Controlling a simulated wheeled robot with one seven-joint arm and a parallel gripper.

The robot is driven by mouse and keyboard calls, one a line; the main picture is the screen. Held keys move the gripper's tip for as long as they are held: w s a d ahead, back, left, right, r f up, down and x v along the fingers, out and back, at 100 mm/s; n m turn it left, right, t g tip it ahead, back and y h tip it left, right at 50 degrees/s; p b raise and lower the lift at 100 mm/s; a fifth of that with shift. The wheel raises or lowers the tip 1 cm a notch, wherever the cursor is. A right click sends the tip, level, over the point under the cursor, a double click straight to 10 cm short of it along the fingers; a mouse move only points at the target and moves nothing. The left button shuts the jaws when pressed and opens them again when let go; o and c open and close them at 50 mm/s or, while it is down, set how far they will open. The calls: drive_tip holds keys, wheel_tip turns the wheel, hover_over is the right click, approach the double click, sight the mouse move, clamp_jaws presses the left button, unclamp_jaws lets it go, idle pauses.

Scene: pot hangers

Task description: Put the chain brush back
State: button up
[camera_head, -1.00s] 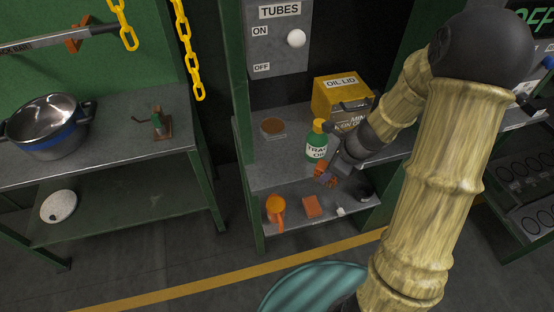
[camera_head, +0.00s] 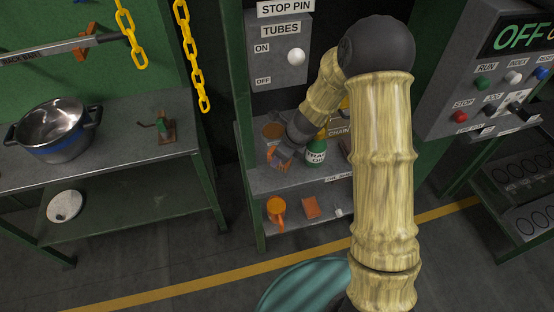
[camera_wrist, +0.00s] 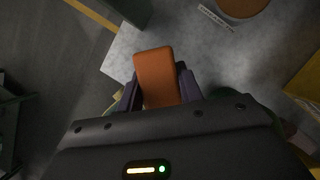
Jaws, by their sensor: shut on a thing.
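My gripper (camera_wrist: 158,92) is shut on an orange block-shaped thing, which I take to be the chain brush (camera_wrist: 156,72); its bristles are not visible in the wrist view. In the head view my gripper (camera_head: 281,157) hangs over the left part of the upper shelf (camera_head: 262,181), with the orange brush (camera_head: 275,161) at its tip. A round brown disc (camera_head: 272,130) lies on that shelf just behind the gripper. It also shows at the top of the wrist view (camera_wrist: 242,7), with a small label beside it that I cannot read surely.
The green oil bottle (camera_head: 316,152) stands close to the right of my gripper. A yellow oil-lid box is mostly hidden behind my arm. The lower shelf holds an orange mug (camera_head: 277,212) and an orange block (camera_head: 311,207). Yellow chains (camera_head: 190,55) hang at left.

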drive_tip(key=shift+w+a+r+p, duration=0.1)
drive_tip(key=shift+w+a+p, duration=0.2)
drive_tip(key=shift+a, duration=0.3)
drive_tip(key=shift+d+f, duration=0.1)
drive_tip(key=shift+f, duration=1.75)
drive_tip(key=o, duration=0.9)
drive_tip(key=shift+r, duration=0.1)
drive_tip(key=v, duration=1.2)
drive_tip(key=shift+s+p, duration=0.1)
drive_tip(key=shift+p, duration=0.2)
